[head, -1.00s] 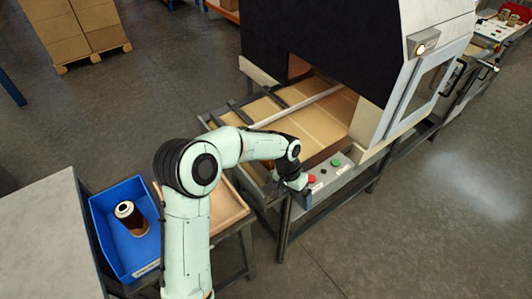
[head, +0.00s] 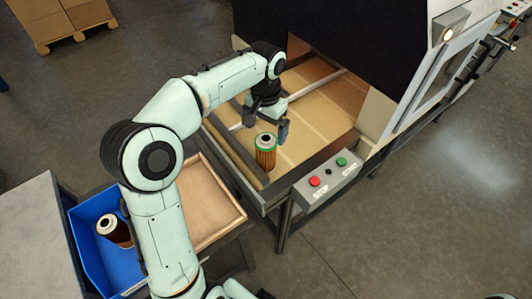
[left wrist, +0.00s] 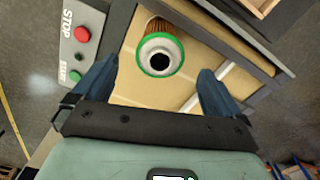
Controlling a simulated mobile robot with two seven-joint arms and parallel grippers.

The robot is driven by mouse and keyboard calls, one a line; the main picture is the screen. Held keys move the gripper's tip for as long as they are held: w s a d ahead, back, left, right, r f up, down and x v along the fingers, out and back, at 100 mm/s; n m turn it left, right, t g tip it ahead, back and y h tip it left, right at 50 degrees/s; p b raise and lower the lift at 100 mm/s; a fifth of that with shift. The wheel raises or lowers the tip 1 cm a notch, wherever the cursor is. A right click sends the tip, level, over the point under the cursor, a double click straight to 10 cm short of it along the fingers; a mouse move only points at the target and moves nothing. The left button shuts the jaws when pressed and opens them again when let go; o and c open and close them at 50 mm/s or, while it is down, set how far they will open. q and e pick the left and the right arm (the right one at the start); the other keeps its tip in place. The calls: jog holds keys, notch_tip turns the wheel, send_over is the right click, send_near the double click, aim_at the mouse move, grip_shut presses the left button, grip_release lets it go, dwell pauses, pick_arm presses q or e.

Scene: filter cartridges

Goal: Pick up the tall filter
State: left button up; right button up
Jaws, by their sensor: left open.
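A filter (head: 265,152) with orange-brown pleats and a green-rimmed end stands upright on the conveyor (head: 310,135), near its front end. My left gripper (head: 266,122) is open just above it, pointing down. In the left wrist view the filter's round top (left wrist: 160,55), with a dark centre hole, shows between and slightly beyond the open fingertips (left wrist: 158,76). No contact with the fingers is visible. Another dark brown filter with a white end (head: 113,229) leans in the blue bin (head: 85,250) at the left, partly behind my arm. My right gripper is not visible.
A control box with red and green buttons (head: 328,181) is mounted by the conveyor's front corner. A dark curtain (head: 330,50) hangs at the machine's opening behind the filter. A shallow wooden tray (head: 215,205) sits between bin and conveyor.

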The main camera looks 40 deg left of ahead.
aim_at(266, 146)
pick_arm(q)
jog(key=shift+s+f, duration=0.15)
jog(key=shift+f, duration=0.75)
jog(key=shift+w+f, duration=0.2)
jog(key=shift+f, duration=0.7)
notch_tip(266, 146, down, 5)
jog(key=shift+r+b, duration=0.2)
jog(key=shift+b, duration=0.1)
jog(key=c, duration=1.2)
